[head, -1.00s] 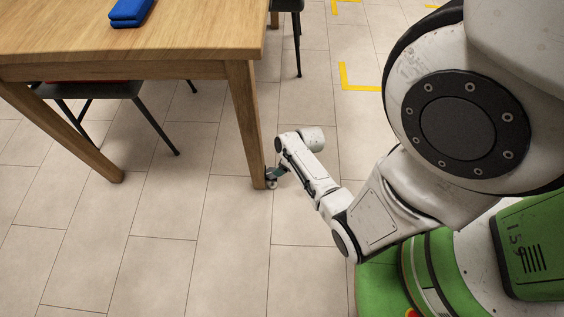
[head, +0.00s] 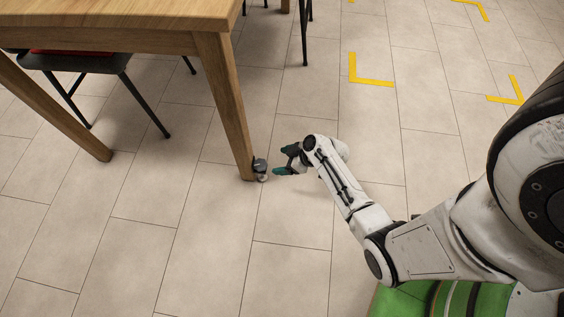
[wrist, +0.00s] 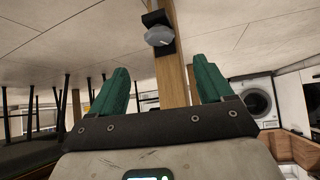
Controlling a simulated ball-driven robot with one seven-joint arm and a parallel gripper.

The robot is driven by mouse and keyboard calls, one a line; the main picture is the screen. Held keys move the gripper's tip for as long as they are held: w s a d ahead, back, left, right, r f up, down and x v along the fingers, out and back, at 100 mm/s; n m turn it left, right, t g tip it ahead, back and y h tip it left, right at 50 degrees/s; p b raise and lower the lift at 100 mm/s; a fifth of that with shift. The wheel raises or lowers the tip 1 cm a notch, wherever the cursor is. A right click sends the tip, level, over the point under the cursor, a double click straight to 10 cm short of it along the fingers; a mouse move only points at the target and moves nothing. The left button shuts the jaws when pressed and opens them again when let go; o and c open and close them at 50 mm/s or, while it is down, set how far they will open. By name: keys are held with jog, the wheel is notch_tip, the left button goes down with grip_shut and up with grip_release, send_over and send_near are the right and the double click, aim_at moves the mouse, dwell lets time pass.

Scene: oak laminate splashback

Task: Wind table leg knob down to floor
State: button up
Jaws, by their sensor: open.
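The wooden table leg (head: 228,105) reaches down to the tiled floor, with the knob (head: 261,168) at its foot on the right side. The knob is grey with a dark bracket above it. In the wrist view the picture is upside down, and the knob (wrist: 160,37) sits on the leg (wrist: 172,75) beyond the fingertips. My gripper (head: 282,160) is open, with teal fingers, just right of the knob and apart from it. In the wrist view my gripper's two fingers (wrist: 162,80) stand wide apart with nothing between them. Whether the leg's foot touches the floor is unclear.
The wooden tabletop (head: 120,12) overhangs the leg. A black chair (head: 75,62) stands under the table at the left. Yellow corner marks (head: 370,82) lie on the floor behind my arm. The floor in front of the leg is clear.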

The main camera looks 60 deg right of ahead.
aim_at(262, 165)
jog(key=b+x, duration=0.4)
jog(key=x, duration=0.5)
jog(key=shift+s+f, duration=0.1)
jog(key=shift+f, duration=0.15)
jog(key=shift+w+a+f+b, duration=0.15)
jog(key=shift+w+f+b, duration=0.15)
jog(key=shift+w+b, duration=0.15)
jog(key=shift+c, duration=0.2)
jog(key=c, duration=1)
jog(key=shift+a+m+h+p, duration=0.15)
jog(key=shift+m+h+p, duration=0.15)
jog(key=shift+m+p, duration=0.1)
jog(key=shift+m+h, duration=0.5)
jog(key=shift+m, duration=0.1)
